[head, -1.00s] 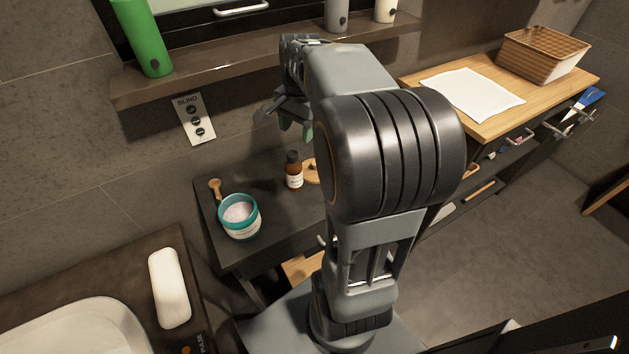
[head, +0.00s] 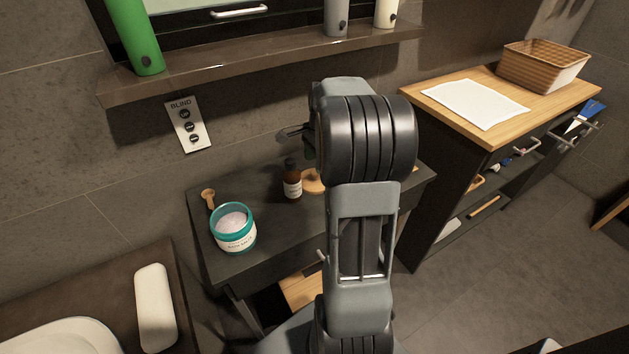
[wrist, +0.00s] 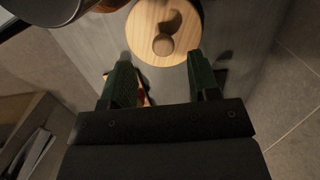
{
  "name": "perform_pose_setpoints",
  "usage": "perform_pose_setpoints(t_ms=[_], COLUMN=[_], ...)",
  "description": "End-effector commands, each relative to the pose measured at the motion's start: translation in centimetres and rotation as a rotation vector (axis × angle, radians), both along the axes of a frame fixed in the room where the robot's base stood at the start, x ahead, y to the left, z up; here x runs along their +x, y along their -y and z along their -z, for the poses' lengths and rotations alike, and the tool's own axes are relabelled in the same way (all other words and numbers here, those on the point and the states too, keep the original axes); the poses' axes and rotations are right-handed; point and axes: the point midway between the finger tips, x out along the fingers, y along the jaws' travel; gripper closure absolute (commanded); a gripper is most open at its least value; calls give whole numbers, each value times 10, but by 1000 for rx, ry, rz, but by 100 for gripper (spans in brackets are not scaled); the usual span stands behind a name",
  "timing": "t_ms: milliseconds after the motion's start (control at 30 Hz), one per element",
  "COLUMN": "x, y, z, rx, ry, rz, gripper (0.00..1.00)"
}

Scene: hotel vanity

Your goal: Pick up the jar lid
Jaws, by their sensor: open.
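The jar lid is a round, light wooden disc with a round knob (wrist: 163,44), seen from above in the wrist view. In the head view the lid (head: 312,181) lies on the dark small table, partly hidden behind my arm. My gripper (wrist: 162,80) is open, with its two green fingers apart and nothing between them. In the wrist view the fingertips are just below the lid's edge in the picture, and the knob lies roughly in line with the gap. In the head view most of my gripper is hidden by my arm.
A brown bottle (head: 292,180) stands just left of the lid. A teal jar of bath salts (head: 233,229) and a small wooden scoop (head: 208,198) are further left on the table (head: 262,232). A shelf (head: 250,62) with bottles runs above. A wooden-topped cabinet (head: 480,138) stands to the right.

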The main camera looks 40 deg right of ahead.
Motion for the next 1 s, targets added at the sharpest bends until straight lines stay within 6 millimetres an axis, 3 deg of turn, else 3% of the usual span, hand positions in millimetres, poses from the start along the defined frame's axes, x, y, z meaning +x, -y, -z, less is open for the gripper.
perform_pose_setpoints(t_ms=[300, 700, 1000], x=[4, 4, 4], y=[-3, -4, -4], z=[42, 49, 49], rx=[2, 1, 1], ry=[-3, -1, -1], rz=[-1, -1, -1], gripper=[44, 45, 74])
